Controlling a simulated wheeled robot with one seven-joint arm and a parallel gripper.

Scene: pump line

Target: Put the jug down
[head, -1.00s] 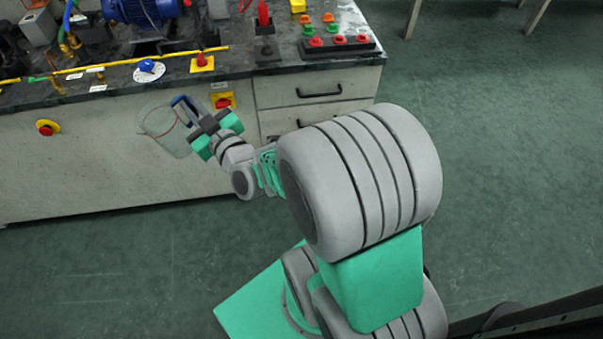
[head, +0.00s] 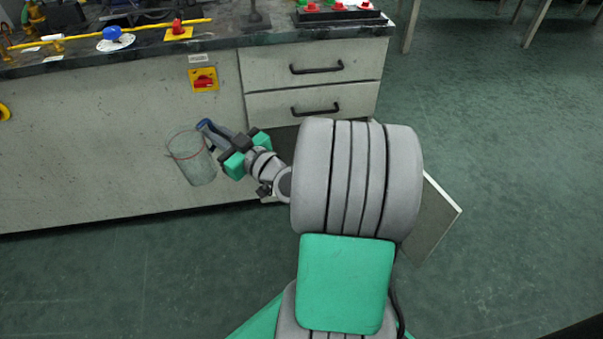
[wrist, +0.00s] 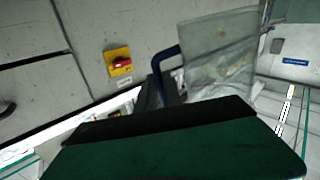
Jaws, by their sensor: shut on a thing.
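The jug (head: 194,163) is clear, with a red line near its rim and a blue handle (head: 211,131). My gripper (head: 226,146) is shut on the handle, and the jug hangs from it in front of the bench's cabinet face, below the worktop. In the head view the jug is slightly tilted. In the wrist view the jug (wrist: 222,55) is at the upper right, and my gripper (wrist: 168,88) is at its blue handle. The fingertips are partly hidden there by the dark green gripper body.
The bench worktop (head: 215,37) runs along the top, with a yellow pipe (head: 130,31), a blue knob (head: 112,34) and red buttons (head: 338,5). A red-yellow switch (head: 204,80) and drawers (head: 315,70) are on the front. An open panel (head: 436,218) stands right of my arm.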

